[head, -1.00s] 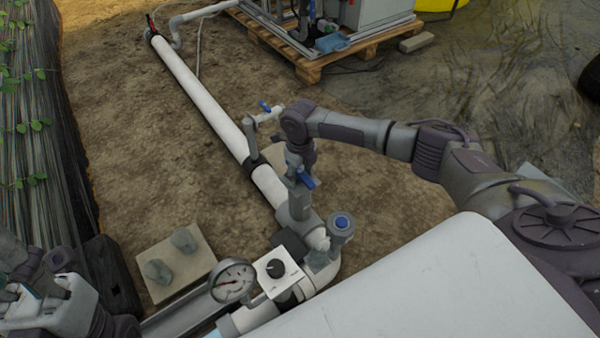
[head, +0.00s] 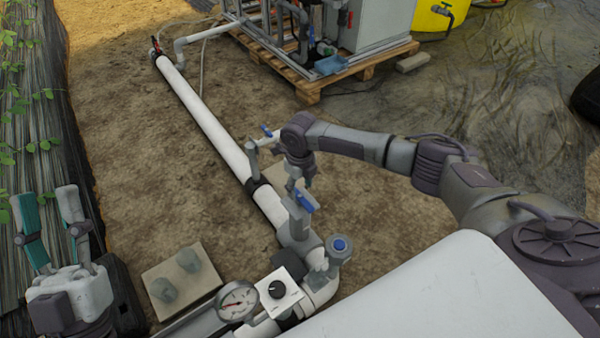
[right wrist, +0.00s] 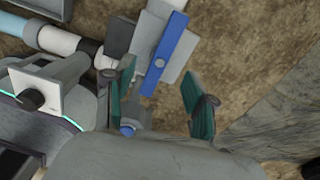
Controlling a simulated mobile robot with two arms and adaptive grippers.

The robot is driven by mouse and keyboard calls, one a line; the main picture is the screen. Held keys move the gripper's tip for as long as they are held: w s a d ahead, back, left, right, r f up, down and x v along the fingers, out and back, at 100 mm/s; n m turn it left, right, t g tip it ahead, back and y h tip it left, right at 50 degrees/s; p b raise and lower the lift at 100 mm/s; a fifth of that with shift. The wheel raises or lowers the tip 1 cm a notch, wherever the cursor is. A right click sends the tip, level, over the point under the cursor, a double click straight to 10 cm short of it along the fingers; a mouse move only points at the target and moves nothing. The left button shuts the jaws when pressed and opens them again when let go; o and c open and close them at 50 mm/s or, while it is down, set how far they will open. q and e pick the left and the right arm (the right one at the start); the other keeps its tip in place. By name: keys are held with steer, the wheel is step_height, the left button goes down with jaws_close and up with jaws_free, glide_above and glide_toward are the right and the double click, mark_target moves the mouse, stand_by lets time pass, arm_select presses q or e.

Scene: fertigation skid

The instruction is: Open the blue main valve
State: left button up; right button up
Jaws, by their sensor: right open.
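The blue main valve's lever (head: 305,201) sits on a grey valve body (head: 296,228) on the white pipe. In the right wrist view the blue lever (right wrist: 165,55) lies slanted, its lower end near the gap between my fingers. My right gripper (head: 298,178) is just above and behind the lever in the head view, partly hidden by its own wrist. In the right wrist view my right gripper (right wrist: 161,97) is open, its teal fingers apart, with nothing visibly clamped. My left gripper (head: 47,205) is open and empty at the left, fingers up.
A smaller blue-handled tap (head: 266,131) stands farther along the white pipe (head: 205,117). A blue-capped fitting (head: 340,246), a gauge (head: 237,301) and a white box with a black knob (head: 278,291) are close to the valve. A pallet skid (head: 310,88) stands behind. Bare soil lies left of the pipe.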

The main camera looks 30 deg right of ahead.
step_height(320, 180, up, 2)
steer(key=shift+r+p, duration=0.15)
steer(key=shift+p, duration=0.8)
steer(key=shift+r+p, duration=0.9)
arm_select(q)
steer(key=w+a+f+g+y, duration=0.1)
steer(key=w+f+g+y, duration=0.2)
steer(key=f+g, duration=0.7)
steer(key=shift+w+f+y, duration=0.4)
steer(key=shift+w+f, duration=0.2)
steer(key=shift+f, duration=1.75)
arm_select(e)
steer(key=shift+a, duration=0.1)
